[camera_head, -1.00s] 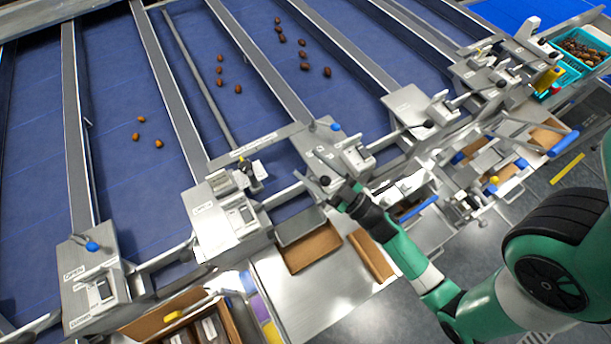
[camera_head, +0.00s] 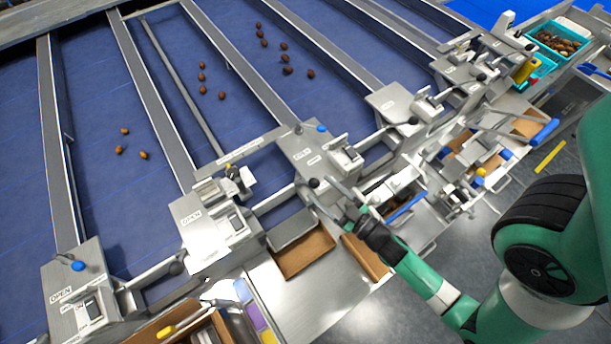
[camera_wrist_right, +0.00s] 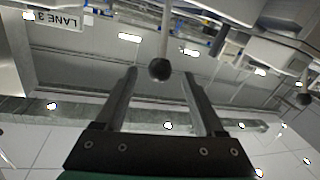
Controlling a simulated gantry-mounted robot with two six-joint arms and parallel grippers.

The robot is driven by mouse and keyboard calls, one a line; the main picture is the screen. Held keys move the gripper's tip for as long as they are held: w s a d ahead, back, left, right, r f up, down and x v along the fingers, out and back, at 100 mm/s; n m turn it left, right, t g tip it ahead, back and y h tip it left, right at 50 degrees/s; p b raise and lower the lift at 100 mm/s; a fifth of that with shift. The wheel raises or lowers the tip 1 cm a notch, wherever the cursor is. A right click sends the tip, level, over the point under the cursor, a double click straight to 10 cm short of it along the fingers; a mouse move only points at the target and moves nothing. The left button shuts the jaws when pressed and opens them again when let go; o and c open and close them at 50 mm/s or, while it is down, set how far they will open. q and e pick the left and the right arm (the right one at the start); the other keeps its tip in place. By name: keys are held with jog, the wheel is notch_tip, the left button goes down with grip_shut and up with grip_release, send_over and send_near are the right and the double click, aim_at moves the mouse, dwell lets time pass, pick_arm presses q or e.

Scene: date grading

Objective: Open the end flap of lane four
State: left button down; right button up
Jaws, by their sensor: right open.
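My right gripper (camera_head: 340,192) is open at the front of a metal gate box (camera_head: 318,150) with a blue knob. In the right wrist view a round black knob (camera_wrist_right: 160,69) on a thin rod shows between the tips of the open fingers (camera_wrist_right: 159,78). The fingers stand apart on either side of it; I cannot tell its depth. A black knob (camera_head: 314,183) also shows beside the gripper in the head view. An upside-down LANE 3 label (camera_wrist_right: 52,20) is at upper left in the wrist view. No lane four label is readable. My left gripper is not in view.
Other gate boxes stand at the left (camera_head: 85,300), centre left (camera_head: 210,225) and right (camera_head: 400,103). Dates (camera_head: 285,58) lie on the blue lanes. Brown trays (camera_head: 305,252) sit below the gates. A teal crate (camera_head: 545,62) is at upper right.

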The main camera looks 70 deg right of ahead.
jog(key=x, duration=0.7)
jog(key=shift+w, duration=0.15)
grip_shut()
dwell(1.1)
